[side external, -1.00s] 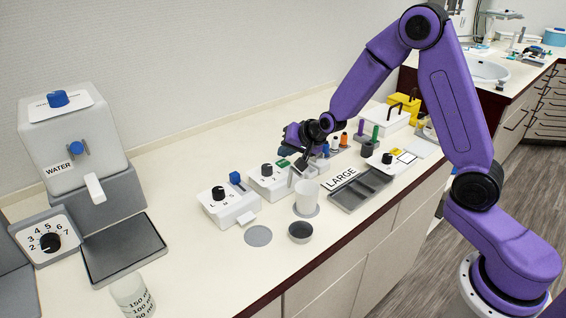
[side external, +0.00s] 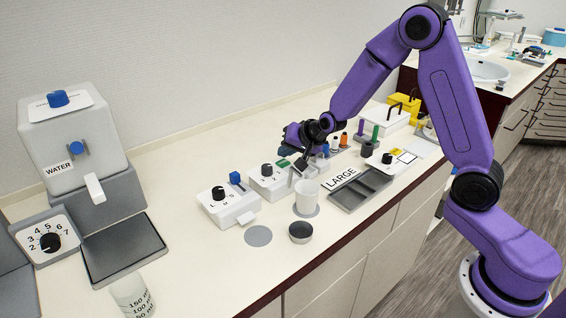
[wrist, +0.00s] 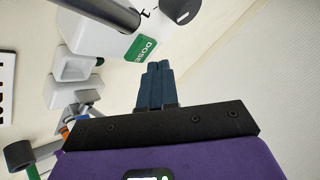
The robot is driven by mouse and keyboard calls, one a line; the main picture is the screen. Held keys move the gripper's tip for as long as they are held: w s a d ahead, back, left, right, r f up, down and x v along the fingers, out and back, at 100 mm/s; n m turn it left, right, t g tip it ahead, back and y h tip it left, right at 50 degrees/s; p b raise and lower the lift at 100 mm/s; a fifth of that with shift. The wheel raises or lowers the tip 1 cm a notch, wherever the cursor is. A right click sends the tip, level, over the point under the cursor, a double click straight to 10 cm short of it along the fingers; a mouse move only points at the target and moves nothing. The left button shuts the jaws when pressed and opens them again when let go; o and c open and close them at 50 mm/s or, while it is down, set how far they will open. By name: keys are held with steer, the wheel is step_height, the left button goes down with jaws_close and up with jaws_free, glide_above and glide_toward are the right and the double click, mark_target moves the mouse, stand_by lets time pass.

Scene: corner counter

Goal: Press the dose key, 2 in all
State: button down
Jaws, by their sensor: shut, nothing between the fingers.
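The green dose key (wrist: 141,47), lettered DOSE, is on a white dispenser box in the wrist view. In the side external view the green key (side external: 283,163) is small, on top of the right-hand dispenser (side external: 266,182). My gripper (wrist: 159,66) is shut and empty, its dark blue fingertips close beside the key. It looks slightly apart from the key, but I cannot tell its height above it. In the side external view my gripper (side external: 286,152) is just behind the key, its fingertips partly hidden. A white cup (side external: 307,195) stands in front of this dispenser.
A dark bowl (side external: 300,232) and a grey tray (side external: 361,190) are near the counter edge. A water machine (side external: 75,135) is far left. Counter behind the dispensers is clear.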

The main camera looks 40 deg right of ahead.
mark_target(286, 164)
steer(key=shift+f, duration=0.25)
steer(key=shift+f, duration=0.2)
steer(key=shift+f, duration=0.4)
stand_by(1.1)
steer(key=shift+r, duration=0.85)
steer(key=shift+r, duration=2.5)
